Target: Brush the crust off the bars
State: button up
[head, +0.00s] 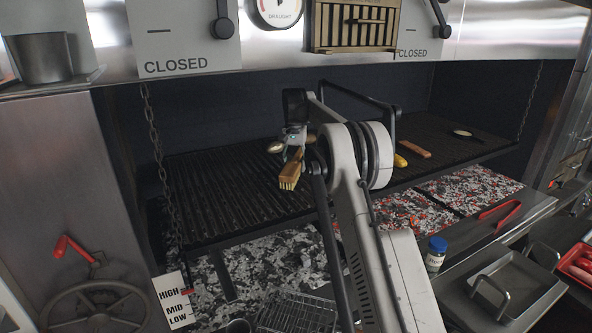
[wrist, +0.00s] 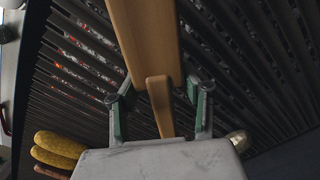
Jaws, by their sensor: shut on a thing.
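My gripper (head: 296,137) is over the left half of the black grill grate (head: 215,190). It is shut on a wooden brush (head: 291,176), whose pale bristles point down towards the bars. In the wrist view, the green-padded fingers (wrist: 159,98) stand on either side of the narrow wooden handle, and the brush's wide wooden body (wrist: 145,35) reaches away over the slanting bars. Whether the bristles touch the bars, I cannot tell. I cannot make out crust on the dark bars, and my arm hides the middle of the grate.
Yellow food (head: 400,160) and a brown sausage-like piece (head: 413,149) lie on the grate's right part, with a pale-topped piece (head: 462,133) farther right. Red embers (head: 470,185) glow below. A chain (head: 152,120) hangs at the left. Red tongs (head: 500,210) lie on the front ledge.

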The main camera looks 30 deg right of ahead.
jog(key=shift+r+p, duration=1.2)
jog(key=shift+r, duration=1.15)
